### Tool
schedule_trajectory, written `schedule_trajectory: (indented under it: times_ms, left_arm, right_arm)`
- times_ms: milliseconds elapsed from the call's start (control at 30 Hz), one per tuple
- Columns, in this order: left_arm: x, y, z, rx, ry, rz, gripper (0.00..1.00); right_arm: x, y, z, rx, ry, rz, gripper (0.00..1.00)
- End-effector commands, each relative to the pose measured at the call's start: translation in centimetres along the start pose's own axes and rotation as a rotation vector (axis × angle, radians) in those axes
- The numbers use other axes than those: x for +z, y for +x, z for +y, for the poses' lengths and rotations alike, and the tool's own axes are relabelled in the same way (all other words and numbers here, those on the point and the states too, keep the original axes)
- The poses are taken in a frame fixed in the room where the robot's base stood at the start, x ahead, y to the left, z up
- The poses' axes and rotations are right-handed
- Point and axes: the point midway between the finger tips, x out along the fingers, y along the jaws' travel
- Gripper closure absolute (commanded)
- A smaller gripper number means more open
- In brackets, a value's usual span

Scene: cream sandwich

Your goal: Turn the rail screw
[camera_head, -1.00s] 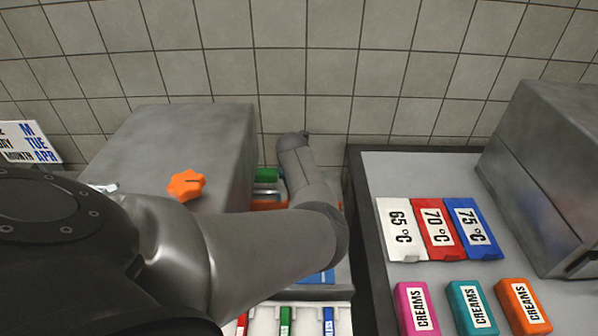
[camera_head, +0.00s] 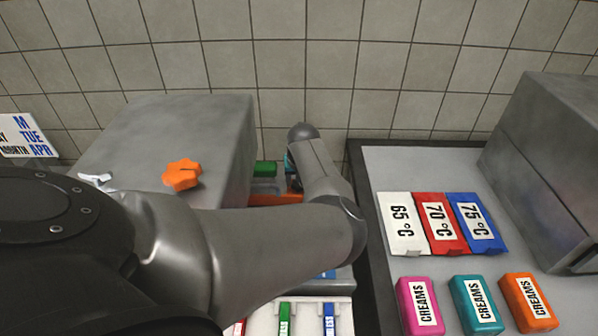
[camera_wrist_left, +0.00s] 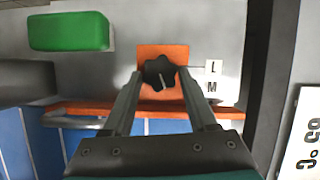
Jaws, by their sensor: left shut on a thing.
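The rail screw (camera_wrist_left: 158,72) is a black lobed knob with a pale line on it, set on an orange block (camera_wrist_left: 165,52) in the left wrist view. My left gripper (camera_wrist_left: 159,76) has one finger on each side of the knob and is shut on it. In the head view my left arm reaches across the middle and hides most of the gripper and the screw. My right gripper does not show in either view.
An orange rail (camera_wrist_left: 115,108) and a green block (camera_wrist_left: 68,31) lie close to the gripper. A grey box with an orange knob (camera_head: 182,175) stands left. A counter right holds temperature cards (camera_head: 438,222) and cream blocks (camera_head: 473,304). A tiled wall is behind.

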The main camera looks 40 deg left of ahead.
Motion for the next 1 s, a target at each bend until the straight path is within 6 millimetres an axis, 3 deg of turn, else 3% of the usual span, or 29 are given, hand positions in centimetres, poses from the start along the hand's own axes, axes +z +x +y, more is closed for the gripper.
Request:
schedule_trajectory:
  times_ms: [400,1000]
  left_arm:
    - [0.0,0.2,-0.3,0.092,-0.224,-0.001,0.97]
    - [0.0,0.0,-0.4,0.113,-0.276,0.001,0.97]
  right_arm:
    - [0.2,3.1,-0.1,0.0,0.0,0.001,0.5]
    - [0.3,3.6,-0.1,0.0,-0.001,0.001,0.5]
